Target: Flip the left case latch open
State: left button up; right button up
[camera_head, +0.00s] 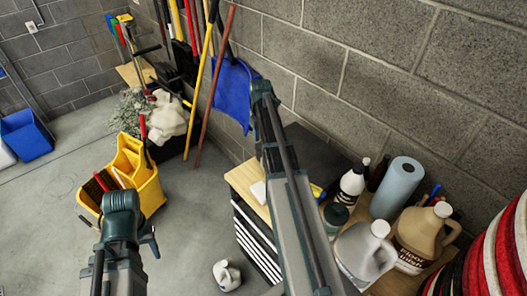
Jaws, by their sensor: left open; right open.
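My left arm (121,225) rises from the lower left in front of the yellow mop bucket. My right arm (300,225) reaches up through the middle and covers part of a wooden-topped cart. Neither gripper's fingers can be made out. A dark, flat-topped object (318,158) stands on or behind the cart against the wall, partly covered by my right arm. I cannot tell whether it is the case. No latch is visible.
The cart's wooden top (245,180) holds a blue paper roll (397,188), a tan jug (422,238), a grey jug (362,255) and smaller bottles. A yellow bucket (150,192) stands left. A white jug (227,275) is on the floor. Open floor lies between.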

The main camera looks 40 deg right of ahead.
jog(key=shift+d+r, duration=0.25)
jog(key=shift+d, duration=0.4)
jog(key=shift+f, duration=0.1)
jog(key=b, duration=1.4)
send_over(263, 170)
jog(key=f, duration=1.3)
jog(key=shift+w+d+f, duration=0.15)
jog(key=shift+d+f, duration=0.05)
jog(key=shift+f, duration=0.15)
jog(key=shift+r, duration=0.1)
grip_shut()
